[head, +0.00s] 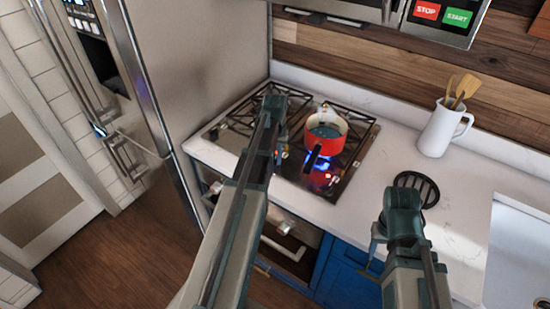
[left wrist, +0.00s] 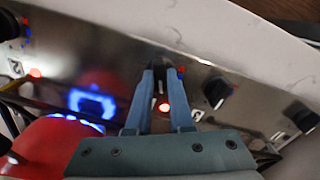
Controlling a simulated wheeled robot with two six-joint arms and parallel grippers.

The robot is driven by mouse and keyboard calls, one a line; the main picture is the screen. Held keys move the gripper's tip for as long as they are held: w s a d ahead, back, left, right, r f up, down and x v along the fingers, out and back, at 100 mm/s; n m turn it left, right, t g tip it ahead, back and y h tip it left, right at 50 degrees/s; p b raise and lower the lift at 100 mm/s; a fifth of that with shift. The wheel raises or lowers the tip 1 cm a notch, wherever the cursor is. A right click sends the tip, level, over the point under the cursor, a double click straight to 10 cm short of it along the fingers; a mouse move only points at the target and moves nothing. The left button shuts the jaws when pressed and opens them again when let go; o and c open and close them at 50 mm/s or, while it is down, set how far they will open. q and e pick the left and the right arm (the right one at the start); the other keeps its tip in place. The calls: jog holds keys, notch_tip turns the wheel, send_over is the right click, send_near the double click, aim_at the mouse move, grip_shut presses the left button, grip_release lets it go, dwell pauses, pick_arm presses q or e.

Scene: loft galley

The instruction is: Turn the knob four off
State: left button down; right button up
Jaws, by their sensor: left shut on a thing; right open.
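The gas cooktop (head: 345,180) is set in the white counter. In the left wrist view, a row of dark knobs runs along its steel panel (left wrist: 135,50). My left gripper (left wrist: 160,72) is shut on a dark knob (left wrist: 160,76), mostly hidden between its fingers. A red light (left wrist: 165,107) glows close by. Two knobs (left wrist: 215,92) (left wrist: 302,115) are to the right and another (left wrist: 8,25) is at far left. I cannot tell their numbers. In the head view, my left arm hides the held knob. My right gripper (head: 379,240) is open and empty near the counter front.
A red pot (head: 325,130) stands on the cooktop, with a blue flame (head: 318,162) beneath its near side. A black round trivet (head: 424,187) lies on the counter near my right gripper. A white utensil jug (head: 440,130) and the sink (head: 520,250) are at right.

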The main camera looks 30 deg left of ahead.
aim_at(275, 160)
pick_arm(q)
jog(key=shift+m, duration=2.3)
jog(key=c, duration=0.8)
grip_release()
jog(key=shift+r, duration=0.15)
notch_tip(275, 160, up, 14)
jog(key=p, duration=1.3)
jog(key=shift+f+p, duration=0.25)
jog(key=shift+p, duration=0.15)
